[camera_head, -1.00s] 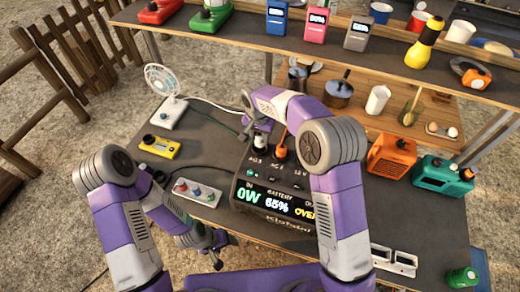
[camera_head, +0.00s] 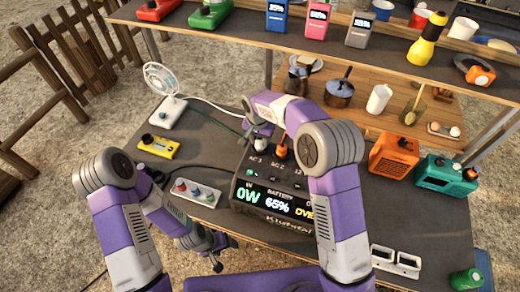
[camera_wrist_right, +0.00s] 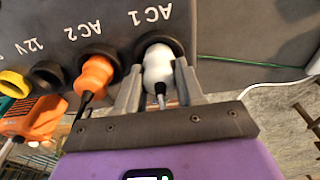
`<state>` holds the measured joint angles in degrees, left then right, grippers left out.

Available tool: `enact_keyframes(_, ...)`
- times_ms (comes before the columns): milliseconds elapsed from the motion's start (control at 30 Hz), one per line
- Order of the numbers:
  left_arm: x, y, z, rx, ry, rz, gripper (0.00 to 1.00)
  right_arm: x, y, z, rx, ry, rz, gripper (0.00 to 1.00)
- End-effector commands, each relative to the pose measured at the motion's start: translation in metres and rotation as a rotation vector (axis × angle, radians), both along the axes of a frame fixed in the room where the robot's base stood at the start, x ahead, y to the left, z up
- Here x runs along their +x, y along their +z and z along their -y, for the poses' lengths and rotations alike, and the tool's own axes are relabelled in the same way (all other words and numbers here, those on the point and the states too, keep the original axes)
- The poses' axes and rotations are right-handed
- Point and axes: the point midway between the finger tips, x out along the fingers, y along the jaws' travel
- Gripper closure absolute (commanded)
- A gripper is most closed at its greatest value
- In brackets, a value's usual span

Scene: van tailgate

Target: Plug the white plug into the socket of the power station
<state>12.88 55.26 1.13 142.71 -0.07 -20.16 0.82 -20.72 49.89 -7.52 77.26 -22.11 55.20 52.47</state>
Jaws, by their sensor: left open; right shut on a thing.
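The power station (camera_head: 277,196) is a dark box with a lit display, standing on the grey table. The white plug (camera_wrist_right: 158,66) is at the socket marked AC 1 (camera_wrist_right: 170,42), its front end inside the dark ring. I cannot tell if it is fully seated. My right gripper (camera_wrist_right: 158,88) is shut on the white plug, one finger on each side. In the head view the white plug (camera_head: 264,129) shows partly, under my right wrist. My left gripper (camera_head: 221,251) is open and empty, low in front of the table edge.
An orange plug (camera_wrist_right: 97,74) sits in the AC 2 socket beside the white plug. A control box with coloured knobs (camera_head: 195,193) and a yellow meter (camera_head: 158,147) lie left of the station. A fan (camera_head: 165,92) stands behind; orange (camera_head: 393,157) and teal boxes stand right.

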Motion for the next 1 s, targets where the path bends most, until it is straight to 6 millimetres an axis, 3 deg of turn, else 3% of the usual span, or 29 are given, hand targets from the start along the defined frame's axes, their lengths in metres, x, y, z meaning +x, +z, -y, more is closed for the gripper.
enact_keyframes(267, 0.000, -0.001, 0.000, 0.000, 0.000, 0.000, 0.34, 0.000, -0.002, 0.000, 0.000, 0.000, 0.000, 0.93)
enact_keyframes(300, 0.000, -0.001, 0.000, 0.000, 0.000, 0.000, 0.34, 0.000, -0.002, 0.000, 0.000, 0.000, 0.000, 0.61)
enact_keyframes(500, 0.000, -0.001, 0.000, 0.000, 0.000, 0.000, 0.34, 0.000, -0.002, 0.000, 0.000, 0.000, 0.000, 0.33)
enact_keyframes(800, 0.000, -0.001, 0.000, 0.000, 0.000, 0.000, 0.34, 0.000, 0.001, 0.000, 0.000, 0.000, 0.001, 0.33)
enact_keyframes(1000, 0.000, 0.002, 0.000, 0.000, 0.000, 0.000, 0.34, -0.003, 0.028, -0.002, 0.001, 0.000, 0.004, 0.33)
